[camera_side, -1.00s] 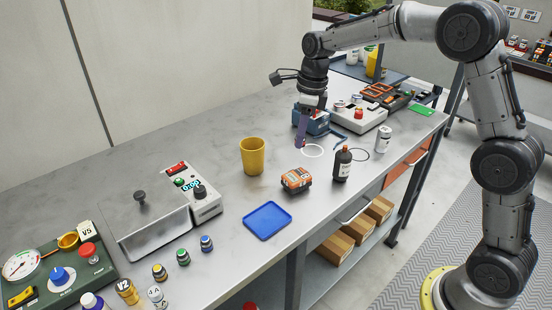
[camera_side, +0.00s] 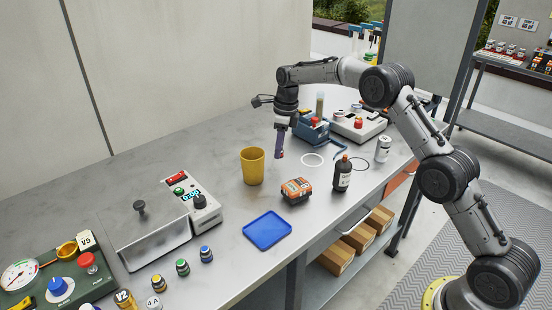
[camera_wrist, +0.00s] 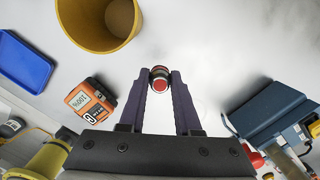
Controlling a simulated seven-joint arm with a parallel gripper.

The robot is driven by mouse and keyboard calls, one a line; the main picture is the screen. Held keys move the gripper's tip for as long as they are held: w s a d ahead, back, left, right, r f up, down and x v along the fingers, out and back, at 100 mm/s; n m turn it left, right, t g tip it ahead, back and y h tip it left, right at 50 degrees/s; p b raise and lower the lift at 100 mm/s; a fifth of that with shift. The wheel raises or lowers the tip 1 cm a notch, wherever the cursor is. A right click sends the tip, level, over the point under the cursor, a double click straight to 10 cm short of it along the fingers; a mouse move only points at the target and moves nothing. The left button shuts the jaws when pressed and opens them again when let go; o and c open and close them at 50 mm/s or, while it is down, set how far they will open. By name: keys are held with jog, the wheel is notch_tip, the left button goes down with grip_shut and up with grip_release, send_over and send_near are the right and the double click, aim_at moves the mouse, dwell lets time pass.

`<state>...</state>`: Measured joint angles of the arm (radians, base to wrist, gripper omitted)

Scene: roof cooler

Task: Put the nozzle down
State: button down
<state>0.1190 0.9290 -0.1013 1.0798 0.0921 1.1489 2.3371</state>
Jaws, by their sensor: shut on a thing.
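My gripper (camera_side: 280,153) points down, to the right of and behind the yellow cup in the side view. In the wrist view my gripper (camera_wrist: 160,82) is shut on the nozzle (camera_wrist: 160,84), a small round piece with a red face and a grey rim between the fingertips. The fingers mostly hide the nozzle in the side view. Its height over the grey table is hard to tell. A white ring (camera_side: 312,160) lies flat on the table to the right of my gripper.
The yellow cup (camera_side: 252,167) stands nearby. An orange meter (camera_side: 296,190), a blue tray (camera_side: 267,231) and a dark bottle (camera_side: 342,174) are toward the front edge. A blue holder (camera_side: 312,133) stands behind the ring. Bare table lies around the cup.

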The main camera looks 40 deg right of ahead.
aim_at(275, 167)
jog(key=shift+w+f, duration=0.8)
jog(key=shift+f, duration=1.65)
jog(key=shift+f, duration=0.1)
jog(key=c, duration=0.6)
grip_release()
